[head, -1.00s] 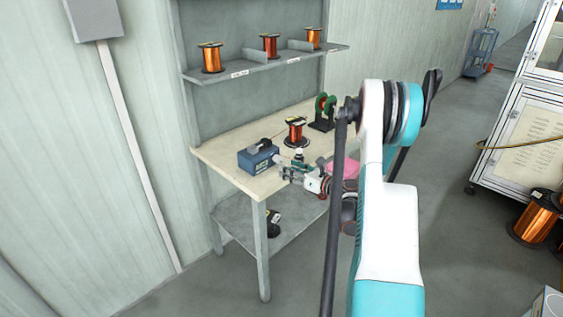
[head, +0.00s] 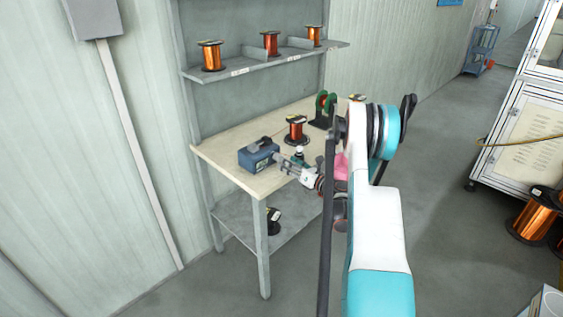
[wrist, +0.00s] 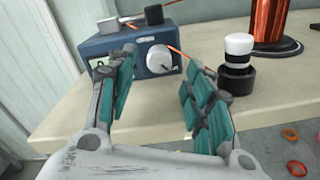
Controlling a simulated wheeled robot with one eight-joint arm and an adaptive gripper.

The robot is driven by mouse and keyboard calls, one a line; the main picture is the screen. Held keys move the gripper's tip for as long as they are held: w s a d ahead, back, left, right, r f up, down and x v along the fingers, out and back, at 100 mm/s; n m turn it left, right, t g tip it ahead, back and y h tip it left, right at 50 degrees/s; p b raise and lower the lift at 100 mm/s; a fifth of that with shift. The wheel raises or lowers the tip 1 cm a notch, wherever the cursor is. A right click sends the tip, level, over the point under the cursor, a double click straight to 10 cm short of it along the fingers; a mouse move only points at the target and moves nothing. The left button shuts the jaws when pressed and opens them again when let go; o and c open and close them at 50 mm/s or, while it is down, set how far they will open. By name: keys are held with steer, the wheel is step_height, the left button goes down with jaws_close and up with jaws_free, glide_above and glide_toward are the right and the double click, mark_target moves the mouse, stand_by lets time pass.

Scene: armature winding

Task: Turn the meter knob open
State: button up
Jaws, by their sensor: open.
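The meter (head: 258,155) is a blue box on the left part of the workbench, and it also shows in the wrist view (wrist: 100,47). Its round pale knob (wrist: 159,58) is on the front face, with a dark pointer mark at its lower right. My gripper (wrist: 157,68) is open and empty, its green-padded fingers pointing at the meter's front. The knob shows between the fingers, a little beyond the tips. In the head view my gripper (head: 283,164) is close to the meter's right side. I cannot tell whether a finger touches the meter.
A black and white cylinder (wrist: 238,60) stands right of the fingers. A copper spool (head: 296,130) and a green-wheeled stand (head: 324,107) are behind on the workbench (head: 225,150). A shelf (head: 265,66) with several spools is above. The bench's front edge (wrist: 60,135) lies below the fingers.

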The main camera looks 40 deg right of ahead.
mark_target(278, 157)
steer(key=shift+w+a+b, duration=0.15)
steer(key=shift+w+b, duration=0.35)
steer(key=shift+w, duration=1.85)
steer(key=c, duration=1)
